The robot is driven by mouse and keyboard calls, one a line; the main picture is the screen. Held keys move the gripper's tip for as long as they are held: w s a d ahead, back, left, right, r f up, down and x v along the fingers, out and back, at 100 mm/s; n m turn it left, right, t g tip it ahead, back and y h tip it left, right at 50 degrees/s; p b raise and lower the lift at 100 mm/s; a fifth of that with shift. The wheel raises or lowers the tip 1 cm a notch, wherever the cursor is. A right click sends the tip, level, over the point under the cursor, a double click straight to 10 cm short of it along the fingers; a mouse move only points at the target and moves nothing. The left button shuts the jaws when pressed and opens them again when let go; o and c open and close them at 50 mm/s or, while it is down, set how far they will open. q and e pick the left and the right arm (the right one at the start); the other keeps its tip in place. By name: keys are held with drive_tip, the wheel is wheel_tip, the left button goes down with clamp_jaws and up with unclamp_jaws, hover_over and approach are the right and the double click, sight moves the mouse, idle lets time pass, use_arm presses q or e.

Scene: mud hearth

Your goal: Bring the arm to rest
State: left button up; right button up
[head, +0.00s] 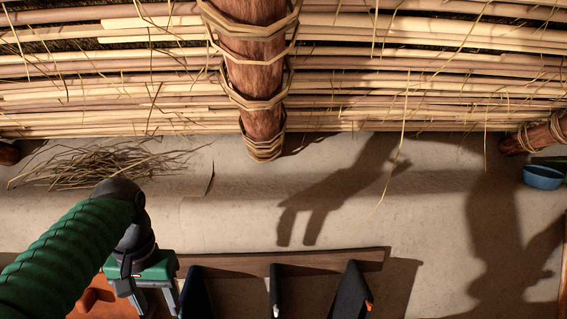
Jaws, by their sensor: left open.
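My left arm (70,255), in a ribbed green sleeve with black joints, comes in from the lower left of the head view. It bends downward at the black joint. My left gripper (155,300) hangs at its end, below a green block, with its two grey fingers apart. I see nothing between the fingers. The fingertips are close to the bottom edge of the picture. An orange-brown thing (98,299) shows just left of and partly behind the gripper; I cannot tell what it is. My right gripper is not in view.
A wooden board (325,259) runs along the pale wall, with dark upright objects (350,292) in front of it. A straw heap (100,165) lies behind the arm. A blue bowl (543,177) is at right. Roof poles (420,80) and a bound post (255,80) are overhead.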

use_arm(q)
drive_tip(key=s+d+f+b, duration=0.2)
drive_tip(key=s+f+b, duration=0.15)
drive_tip(key=f, duration=0.95)
drive_tip(key=s+d+f+b, duration=0.15)
drive_tip(key=f+b, duration=0.35)
drive_tip(key=f, duration=0.7)
drive_tip(key=s+d+f+b, duration=0.1)
drive_tip(key=s+f+b, duration=0.2)
drive_tip(key=s+f, duration=0.7)
wheel_tip(320, 180, down, 4)
drive_tip(key=shift+f+t, duration=0.1)
drive_tip(key=shift+t, duration=0.3)
